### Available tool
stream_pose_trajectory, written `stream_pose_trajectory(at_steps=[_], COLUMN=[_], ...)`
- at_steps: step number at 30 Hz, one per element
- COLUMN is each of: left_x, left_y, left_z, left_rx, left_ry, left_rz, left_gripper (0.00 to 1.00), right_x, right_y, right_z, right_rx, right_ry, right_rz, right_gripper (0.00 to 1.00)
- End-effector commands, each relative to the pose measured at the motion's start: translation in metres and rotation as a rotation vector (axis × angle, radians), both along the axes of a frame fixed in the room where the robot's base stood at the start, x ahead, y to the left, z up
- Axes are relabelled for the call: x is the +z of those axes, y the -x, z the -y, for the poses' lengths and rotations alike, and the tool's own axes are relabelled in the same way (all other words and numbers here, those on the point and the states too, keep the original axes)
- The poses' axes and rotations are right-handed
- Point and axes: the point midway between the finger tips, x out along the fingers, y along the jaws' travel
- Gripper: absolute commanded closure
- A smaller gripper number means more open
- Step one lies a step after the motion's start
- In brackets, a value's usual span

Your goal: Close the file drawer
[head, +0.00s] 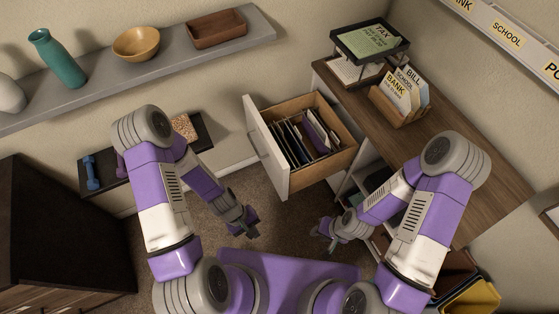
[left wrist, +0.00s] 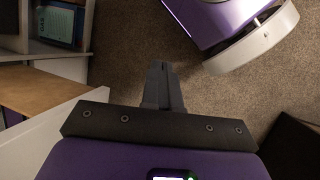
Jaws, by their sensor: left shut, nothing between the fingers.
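The file drawer (head: 316,164) is pulled out from the desk, with its white front panel (head: 268,150) facing left and a handle on that face. Several files (head: 295,143) stand inside it. My left gripper (head: 252,232) is shut and empty, low over the carpet, in front of and below the drawer's front, apart from it. In the left wrist view its closed fingers (left wrist: 163,88) point over carpet, and the drawer's white panel (left wrist: 45,140) shows at the left. My right gripper (head: 323,236) is to the right, below the drawer, its fingers seemingly apart with nothing between them.
The wooden desk top (head: 440,150) carries a sorter (head: 402,103) with cards and a black tray stand (head: 370,42). Open shelves (head: 365,180) lie under the desk. A grey wall shelf (head: 180,57) and a dark low bench (head: 105,175) are at the left. Carpet is free before the drawer.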

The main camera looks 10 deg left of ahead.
Motion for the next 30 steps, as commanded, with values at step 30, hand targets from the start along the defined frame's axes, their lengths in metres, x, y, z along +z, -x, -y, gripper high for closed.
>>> stream_pose_trajectory(at_steps=[30], left_x=[0.075], left_y=[-0.176], left_z=[-0.040], left_rx=[1.266], left_ry=[0.914], left_rz=[-0.375], left_gripper=[1.00], right_x=[-0.008], right_y=[0.000], right_z=[0.000], right_rx=[0.000], right_ry=[0.000], right_rz=[0.000], right_gripper=[0.68])
